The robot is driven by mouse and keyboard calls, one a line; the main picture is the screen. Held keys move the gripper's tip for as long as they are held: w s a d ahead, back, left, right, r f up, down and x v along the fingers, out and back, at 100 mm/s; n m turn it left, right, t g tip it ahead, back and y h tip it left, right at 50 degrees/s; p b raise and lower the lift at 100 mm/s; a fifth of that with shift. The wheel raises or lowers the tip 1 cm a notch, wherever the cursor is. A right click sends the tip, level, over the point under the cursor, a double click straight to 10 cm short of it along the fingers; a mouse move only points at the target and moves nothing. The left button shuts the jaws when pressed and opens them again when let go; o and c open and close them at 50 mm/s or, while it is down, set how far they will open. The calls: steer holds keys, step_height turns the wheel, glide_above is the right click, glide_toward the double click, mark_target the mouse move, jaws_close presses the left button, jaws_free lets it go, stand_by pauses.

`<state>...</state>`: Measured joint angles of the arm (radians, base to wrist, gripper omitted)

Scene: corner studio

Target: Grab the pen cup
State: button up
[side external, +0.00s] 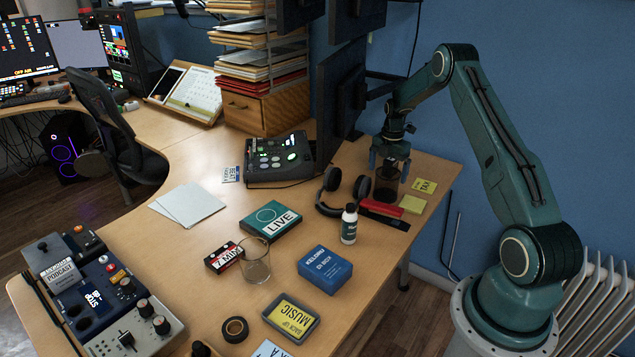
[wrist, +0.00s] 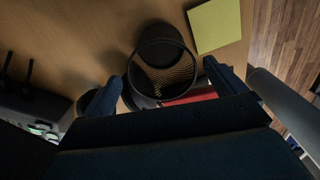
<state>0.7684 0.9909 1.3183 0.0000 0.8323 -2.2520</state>
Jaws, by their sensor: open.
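The pen cup is a dark mesh cup (side external: 387,183) standing upright near the right edge of the desk in the side view. In the wrist view I look down into its round opening, and the mesh cup (wrist: 163,66) shows a mesh wall inside. My gripper (side external: 390,172) is above and around the cup, pointing down. In the wrist view my gripper (wrist: 160,90) has its two blue fingers apart, one on each side of the cup. The fingers look clear of the cup's wall. The cup's near side is partly hidden by the gripper body.
Black headphones (side external: 342,190) lie just left of the cup. A red item (side external: 383,208) lies in front of it, and yellow sticky notes (side external: 411,204) lie to its right. A white-capped bottle (side external: 349,224) stands nearby. Monitors (side external: 340,95) rise behind to the left.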

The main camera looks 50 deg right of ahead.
mark_target(387, 182)
steer(key=shift+s+f, duration=0.15)
steer(key=shift+f, duration=2.45)
steer(key=c, duration=1.1)
steer(key=shift+r, duration=0.2)
step_height(387, 182, up, 20)
steer(key=shift+f, duration=0.15)
